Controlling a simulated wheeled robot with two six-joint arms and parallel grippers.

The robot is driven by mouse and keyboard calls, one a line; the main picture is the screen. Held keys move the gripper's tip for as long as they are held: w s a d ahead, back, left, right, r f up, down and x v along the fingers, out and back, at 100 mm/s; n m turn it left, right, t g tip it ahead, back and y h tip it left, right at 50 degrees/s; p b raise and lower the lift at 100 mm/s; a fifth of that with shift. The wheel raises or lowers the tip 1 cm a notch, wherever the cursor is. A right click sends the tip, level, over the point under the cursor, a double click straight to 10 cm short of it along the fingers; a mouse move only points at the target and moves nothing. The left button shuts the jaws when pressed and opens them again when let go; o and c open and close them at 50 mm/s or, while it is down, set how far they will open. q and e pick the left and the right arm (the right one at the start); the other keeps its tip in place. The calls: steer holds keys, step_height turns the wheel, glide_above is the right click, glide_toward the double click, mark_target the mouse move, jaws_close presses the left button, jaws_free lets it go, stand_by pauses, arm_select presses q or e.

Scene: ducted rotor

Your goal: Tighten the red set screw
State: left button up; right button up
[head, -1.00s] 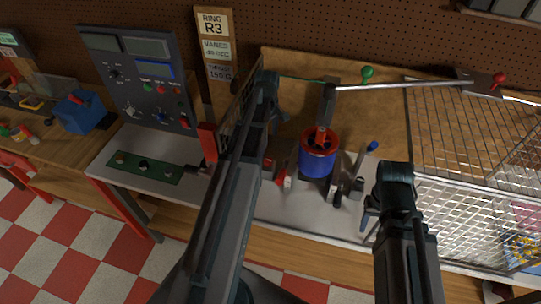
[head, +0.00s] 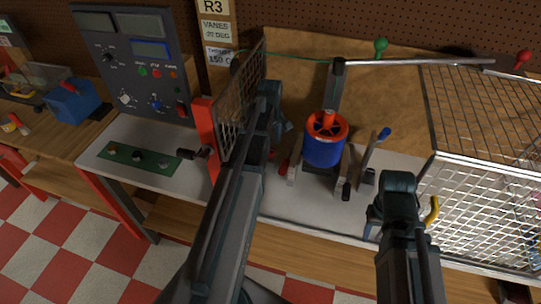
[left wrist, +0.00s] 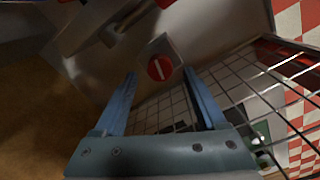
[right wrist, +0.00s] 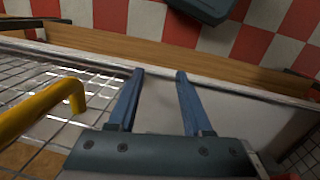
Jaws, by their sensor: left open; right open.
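The red set screw (left wrist: 159,68) shows in the left wrist view as a round red head with a pale slot, set in a grey block. In the head view a small red piece (head: 284,167) beside the rotor may be the same screw, but I cannot tell. My left gripper (left wrist: 160,75) is open, and the screw head appears between its fingertips, seemingly apart from them. In the head view my left arm covers much of that area. My right gripper (right wrist: 159,73) is open and empty near the bench's front edge. The blue rotor housing (head: 323,152) with its red ring stands upright between my arms.
A wire cage (head: 485,215) with a yellow handle (head: 434,210) stands close to my right gripper. A mesh panel on a red post (head: 205,138) is left of my left arm. A metal rod (head: 420,62) spans the back. A control panel (head: 135,70) stands at left.

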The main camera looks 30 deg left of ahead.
arm_select(q)
steer(key=shift+f+b, duration=1)
steer(key=shift+f, duration=0.55)
arm_select(e)
step_height(320, 180, down, 3)
arm_select(q)
steer(key=shift+c, duration=0.2)
jaws_close()
